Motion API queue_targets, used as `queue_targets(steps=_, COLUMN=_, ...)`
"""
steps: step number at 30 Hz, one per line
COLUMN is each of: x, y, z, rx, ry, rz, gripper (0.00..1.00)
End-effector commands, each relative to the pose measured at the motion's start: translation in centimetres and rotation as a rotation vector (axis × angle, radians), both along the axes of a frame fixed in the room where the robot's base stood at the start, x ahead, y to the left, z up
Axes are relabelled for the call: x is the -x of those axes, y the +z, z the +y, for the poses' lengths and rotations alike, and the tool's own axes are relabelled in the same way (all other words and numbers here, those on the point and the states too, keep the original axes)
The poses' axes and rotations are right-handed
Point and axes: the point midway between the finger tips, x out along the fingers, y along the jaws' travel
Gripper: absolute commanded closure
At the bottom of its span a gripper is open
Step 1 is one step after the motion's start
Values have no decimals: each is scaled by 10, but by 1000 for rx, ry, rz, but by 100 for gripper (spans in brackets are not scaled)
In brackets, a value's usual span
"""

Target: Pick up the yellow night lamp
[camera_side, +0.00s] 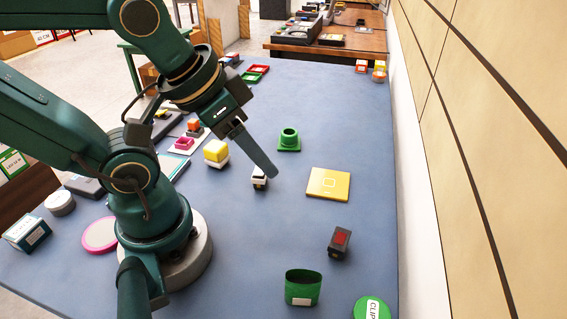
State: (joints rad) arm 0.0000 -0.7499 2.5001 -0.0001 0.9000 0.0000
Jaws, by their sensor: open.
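The yellow night lamp (216,152) appears to be the yellow block on a white base, standing upright on the blue table just left of my gripper. My gripper (269,170) points down and to the right over the table, apart from the lamp. Only one long grey finger shows clearly; the other is hidden behind it or blends in. Nothing shows held in the jaws.
A small black-and-white object (259,180) stands by my fingertip. A dark box with red top (340,241) and a green cup (302,288) stand nearer.

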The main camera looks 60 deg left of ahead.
Motion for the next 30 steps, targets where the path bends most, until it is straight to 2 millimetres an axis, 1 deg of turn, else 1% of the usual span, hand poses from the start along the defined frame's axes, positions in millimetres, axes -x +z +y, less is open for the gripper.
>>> queue_targets(steps=1, x=0, y=0, z=0, rx=0, ry=0, rz=0, gripper=46)
queue_targets(steps=2, x=0, y=0, z=0, rx=0, ry=0, rz=0, gripper=35)
queue_targets(steps=3, x=0, y=0, z=0, rx=0, ry=0, rz=0, gripper=19)
queue_targets(steps=4, x=0, y=0, z=0, rx=0, ry=0, rz=0, gripper=10)
queue_targets(steps=13, x=0, y=0, z=0, rx=0, ry=0, rz=0, gripper=10)
queue_targets(steps=16, x=-1, y=6, z=0, rx=0, ry=0, rz=-3, gripper=10)
queue_targets(steps=20, x=-1, y=24, z=0, rx=0, ry=0, rz=-7, gripper=10)
queue_targets(steps=25, x=-1, y=54, z=1, rx=-5, ry=-2, rz=-1, gripper=10)
queue_targets(steps=27, x=-2, y=45, z=14, rx=-88, ry=-39, rz=80, gripper=10)
queue_targets(steps=30, x=-2, y=38, z=32, rx=-191, ry=-94, rz=180, gripper=10)
